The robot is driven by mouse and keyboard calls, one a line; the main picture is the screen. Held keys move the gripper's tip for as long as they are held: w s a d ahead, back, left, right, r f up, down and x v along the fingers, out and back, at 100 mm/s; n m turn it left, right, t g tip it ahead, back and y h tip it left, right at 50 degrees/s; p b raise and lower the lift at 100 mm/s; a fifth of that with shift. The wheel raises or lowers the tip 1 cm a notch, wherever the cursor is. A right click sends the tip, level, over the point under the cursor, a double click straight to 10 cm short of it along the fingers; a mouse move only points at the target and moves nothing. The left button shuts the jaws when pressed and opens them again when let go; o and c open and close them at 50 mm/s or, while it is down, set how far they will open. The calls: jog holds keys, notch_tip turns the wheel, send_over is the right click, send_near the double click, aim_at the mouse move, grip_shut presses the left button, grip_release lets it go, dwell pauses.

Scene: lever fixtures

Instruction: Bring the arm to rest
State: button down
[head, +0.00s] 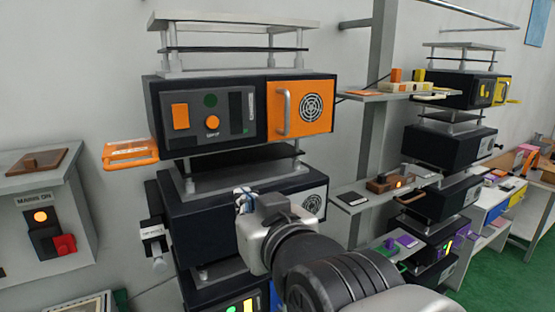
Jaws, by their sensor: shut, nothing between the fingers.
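My arm (325,265) reaches up from the lower right, bent at the wrist. My gripper (243,196) is at its far end, in front of the dark middle box (190,222) of the near equipment stack. It is small in view and partly hidden by my wrist. It is shut with nothing held. I cannot tell its exact gap to the box.
Above is a dark unit with an orange door (322,108). An orange lever handle (130,153) sticks out on its left. A grey cabinet with a lit button and red switch (64,244) stands left. Shelves (355,203) and another stack (448,147) stand right.

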jog(key=s+d+f+m+g+h+b, duration=0.1)
jog(key=s+d+f+g+h+b, duration=0.15)
jog(key=d+f, duration=0.5)
jog(key=s+d+f+m+g+h+b, duration=0.15)
jog(key=s+d+f, duration=0.25)
jog(key=f, duration=0.6)
jog(key=s+d+f+m+g+h+b, duration=0.2)
jog(key=s+d+f+g+b, duration=0.3)
jog(key=s+d+f, duration=0.4)
jog(key=s+f+h, duration=0.1)
jog(key=s+f, duration=0.3)
jog(key=shift+s+f+m+g+b, duration=0.2)
jog(key=shift+f+m+g+b, duration=0.1)
jog(key=shift+f+m, duration=0.1)
